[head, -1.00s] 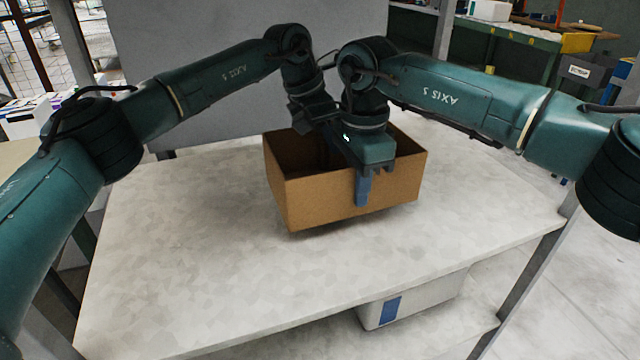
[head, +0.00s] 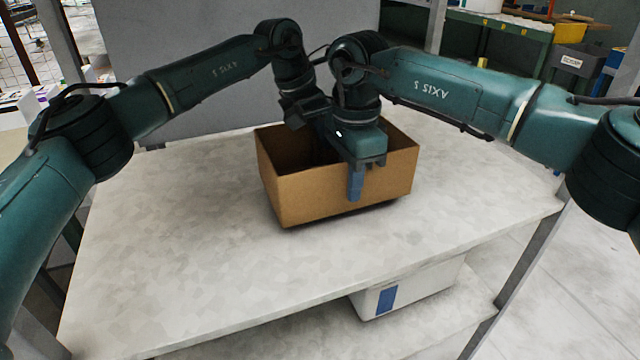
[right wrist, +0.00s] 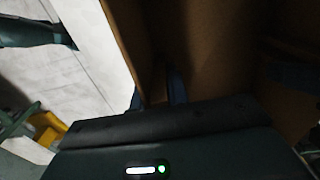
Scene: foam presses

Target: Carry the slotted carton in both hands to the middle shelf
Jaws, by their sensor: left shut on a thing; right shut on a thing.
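The open-topped brown carton (head: 315,200) is over the pale shelf board (head: 190,260) in the head view. A dark shadow lies under its right bottom edge; I cannot tell whether it touches the board. My right gripper (head: 355,182) is shut on the carton's near wall, with one blue finger outside. In the right wrist view the carton (right wrist: 215,50) fills the right side, its wall between the fingers (right wrist: 158,90). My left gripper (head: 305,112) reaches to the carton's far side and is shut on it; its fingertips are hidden. No slots are visible.
A white bin with a blue label (head: 420,288) stands on the lower shelf (head: 440,335). A grey panel (head: 200,60) rises behind the board. A grey post (head: 530,262) stands at the right. The board is bare in front of and left of the carton.

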